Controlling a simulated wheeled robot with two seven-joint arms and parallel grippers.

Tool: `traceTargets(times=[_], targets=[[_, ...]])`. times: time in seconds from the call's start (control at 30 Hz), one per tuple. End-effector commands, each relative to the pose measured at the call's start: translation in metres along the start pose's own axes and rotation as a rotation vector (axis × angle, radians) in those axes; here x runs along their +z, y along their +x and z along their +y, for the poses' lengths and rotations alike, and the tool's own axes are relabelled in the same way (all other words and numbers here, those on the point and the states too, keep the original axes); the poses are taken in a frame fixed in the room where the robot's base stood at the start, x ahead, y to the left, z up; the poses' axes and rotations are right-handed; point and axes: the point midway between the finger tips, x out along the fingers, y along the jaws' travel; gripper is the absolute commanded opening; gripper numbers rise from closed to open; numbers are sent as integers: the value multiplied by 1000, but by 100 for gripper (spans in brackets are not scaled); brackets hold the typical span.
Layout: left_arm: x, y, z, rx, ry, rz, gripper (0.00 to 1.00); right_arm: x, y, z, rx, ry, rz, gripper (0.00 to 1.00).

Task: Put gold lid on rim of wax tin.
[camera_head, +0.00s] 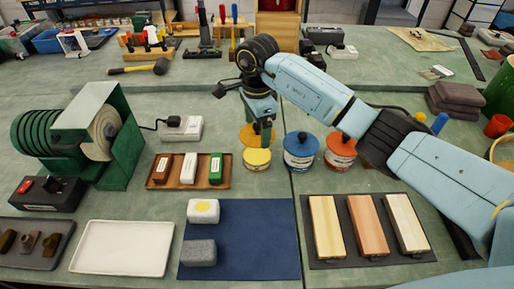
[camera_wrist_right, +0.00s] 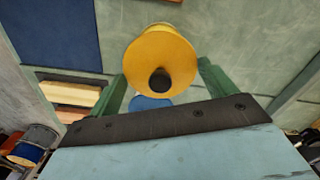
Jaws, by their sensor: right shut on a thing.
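The gold lid (camera_head: 248,137) is a round yellow disc. In the right wrist view, the lid (camera_wrist_right: 160,58) shows its dark knob and sits between the green fingers of my right gripper (camera_wrist_right: 162,80). In the head view, my right gripper (camera_head: 262,130) points down and is shut on the lid. The wax tin (camera_head: 257,162) is a small pale tin with a yellow top, just in front of and below the lid in the picture. My left gripper is out of view.
A blue lidded tin (camera_head: 302,158) and an orange one (camera_head: 339,158) stand close on the right. A wooden tray (camera_head: 174,183) with small blocks lies to the left. A blue mat (camera_head: 255,245) is in front; a green drum machine (camera_head: 110,125) stands left.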

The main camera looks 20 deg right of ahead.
Motion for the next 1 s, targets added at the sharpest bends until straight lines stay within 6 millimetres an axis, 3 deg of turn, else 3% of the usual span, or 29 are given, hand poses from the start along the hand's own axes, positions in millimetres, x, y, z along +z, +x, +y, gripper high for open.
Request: traceTargets(times=[0.1,0.33,0.53,0.9,0.93,1.0], targets=[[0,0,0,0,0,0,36,1,22,1,2,-2,-2,61],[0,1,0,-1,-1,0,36,1,41,0,0,-4,-2,61],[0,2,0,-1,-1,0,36,1,68,0,1,-4,-2,61],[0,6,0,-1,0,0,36,0,74,0,-2,-6,0,61],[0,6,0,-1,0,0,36,0,74,0,-2,-6,0,85],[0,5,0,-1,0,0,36,0,74,0,-2,-6,0,94]])
